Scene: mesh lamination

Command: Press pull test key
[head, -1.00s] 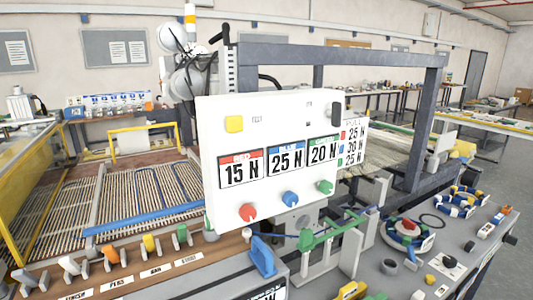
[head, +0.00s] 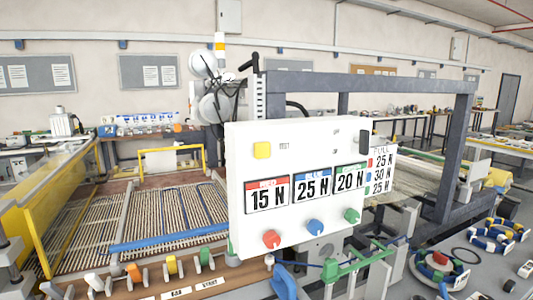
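A white control panel (head: 300,218) stands in the middle of the head view. A yellow square key (head: 262,150) is at its upper left, with a small label beside it that seems to read TEST. Below are three displays: red 15 N (head: 267,194), blue 25 N (head: 312,186) and green 20 N (head: 350,179). Under them are a red knob (head: 271,239), a blue knob (head: 315,227) and a green knob (head: 352,216). A side card (head: 381,172) headed PULL lists 25 N, 30 N and 25 N. My gripper is not recognisable in this view.
A dark steel frame (head: 400,83) stands behind the panel. A brown rail with coloured levers (head: 170,265) runs along the lower front. A blue clamp (head: 284,282) and a green fixture (head: 355,262) sit below the panel. Coloured rings (head: 438,270) lie on the right bench.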

